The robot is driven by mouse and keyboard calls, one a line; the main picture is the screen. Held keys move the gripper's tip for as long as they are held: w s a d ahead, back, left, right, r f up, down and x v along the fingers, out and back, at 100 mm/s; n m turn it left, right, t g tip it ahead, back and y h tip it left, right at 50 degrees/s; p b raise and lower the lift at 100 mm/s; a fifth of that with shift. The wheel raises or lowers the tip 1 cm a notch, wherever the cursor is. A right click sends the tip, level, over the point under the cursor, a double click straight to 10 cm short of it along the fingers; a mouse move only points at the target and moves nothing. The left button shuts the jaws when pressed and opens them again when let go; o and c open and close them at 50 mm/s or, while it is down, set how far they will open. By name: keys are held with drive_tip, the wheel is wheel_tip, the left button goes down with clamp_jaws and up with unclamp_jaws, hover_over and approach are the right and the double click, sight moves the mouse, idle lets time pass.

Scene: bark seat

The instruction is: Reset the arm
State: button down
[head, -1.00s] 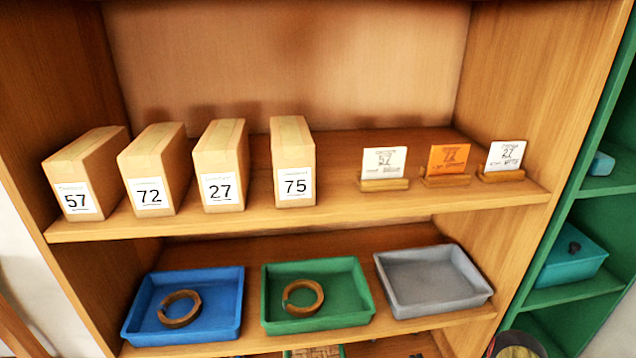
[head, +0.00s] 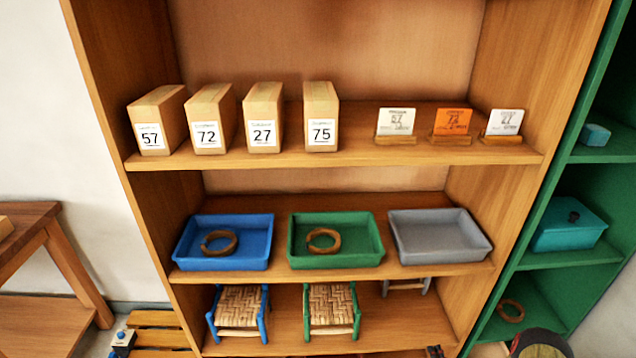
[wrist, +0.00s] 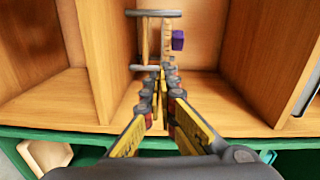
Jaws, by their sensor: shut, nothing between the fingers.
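My gripper (wrist: 160,76) shows in the wrist view. Its yellow-and-dark fingers come together with nothing between them. It points into a wooden shelf unit, and a grey-barred piece (wrist: 148,68) shows just beyond the fingertips. I cannot tell whether they touch it. A small purple block (wrist: 178,40) is farther back. In the head view the gripper cannot be made out clearly.
The wooden shelf holds boxes 57 (head: 157,120), 72 (head: 210,118), 27 (head: 262,118) and 75 (head: 321,117). Below are blue (head: 222,262), green (head: 335,260) and grey (head: 440,240) trays, then small stools (head: 238,306). A green shelf (head: 575,257) stands right, a wooden table (head: 75,265) left.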

drive_tip(key=s+d+f+n+g, duration=0.1)
drive_tip(key=s+f+n+g, duration=0.2)
drive_tip(key=s+f+g, duration=0.35)
drive_tip(key=s+f+n+g, duration=0.2)
drive_tip(key=s+f+g, duration=0.1)
drive_tip(key=f, duration=0.6)
drive_tip(key=s+r+n+g+h, duration=0.1)
drive_tip(key=s+r+n+g, duration=0.25)
drive_tip(key=r, duration=0.95)
drive_tip(key=s+r+n+g+h, duration=0.1)
drive_tip(key=s+r+n+g, duration=0.3)
drive_tip(key=r, duration=0.9)
drive_tip(key=s+a+r+n+t, duration=0.1)
drive_tip(key=s+a+r, duration=0.2)
drive_tip(key=a+r, duration=0.4)
drive_tip(key=s+a+r+n+t+p, duration=0.1)
drive_tip(key=a+r, duration=0.6)
drive_tip(key=r, duration=1.2)
drive_tip(key=s+a+r+n+t+y, duration=0.1)
drive_tip(key=s+a+r, duration=0.4)
drive_tip(key=r, duration=0.9)
drive_tip(key=shift+s+a+n+t+p, duration=0.35)
drive_tip(key=shift+a+n+t, duration=0.2)
drive_tip(key=shift+a+t, duration=0.45)
